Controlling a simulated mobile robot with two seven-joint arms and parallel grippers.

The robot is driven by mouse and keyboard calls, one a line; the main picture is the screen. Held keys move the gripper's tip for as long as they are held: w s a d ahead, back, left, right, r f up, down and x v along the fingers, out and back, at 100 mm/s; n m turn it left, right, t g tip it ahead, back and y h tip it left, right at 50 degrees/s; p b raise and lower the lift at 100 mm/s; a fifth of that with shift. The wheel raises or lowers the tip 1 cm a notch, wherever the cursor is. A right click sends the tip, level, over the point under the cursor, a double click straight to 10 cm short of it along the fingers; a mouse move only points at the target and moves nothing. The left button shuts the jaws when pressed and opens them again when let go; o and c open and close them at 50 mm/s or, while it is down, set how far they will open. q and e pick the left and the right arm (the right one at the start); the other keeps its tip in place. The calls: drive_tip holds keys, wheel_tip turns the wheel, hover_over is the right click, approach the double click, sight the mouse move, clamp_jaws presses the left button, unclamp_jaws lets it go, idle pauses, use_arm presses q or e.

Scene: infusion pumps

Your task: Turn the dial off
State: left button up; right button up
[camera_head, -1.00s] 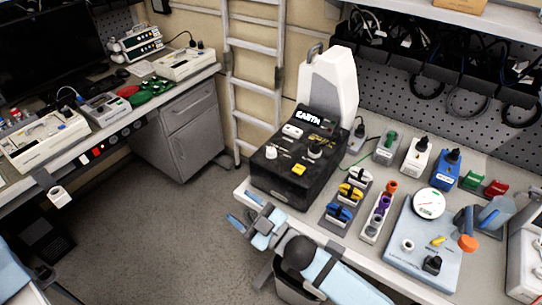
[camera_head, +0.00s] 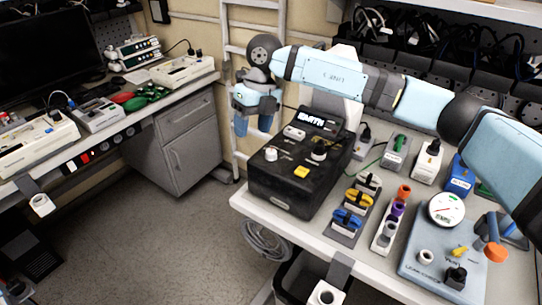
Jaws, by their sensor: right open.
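My right gripper (camera_head: 253,124) is open and empty, fingers pointing down. In the picture it shows above and left of the box, apart from it, before the ladder. My left gripper is out of view.
A grey-blue gauge box (camera_head: 412,266) with a round gauge (camera_head: 446,209) and small knobs sits at right. Yellow and blue plugs (camera_head: 347,220) stand between. A ladder (camera_head: 237,60) leans on the wall behind. The floor (camera_head: 150,240) between benches is clear.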

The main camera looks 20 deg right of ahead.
sight(271, 151)
drive_tip(key=w+d+r+m+t+h, duration=0.1)
drive_tip(key=w+d+r+h, duration=0.2)
drive_tip(key=d, duration=0.2)
drive_tip(key=f, duration=0.8)
drive_tip(key=f+p, duration=0.1)
drive_tip(key=f, duration=0.4)
drive_tip(key=shift+s+d+f, duration=0.1)
drive_tip(key=shift+s, duration=0.15)
drive_tip(key=c, duration=0.9)
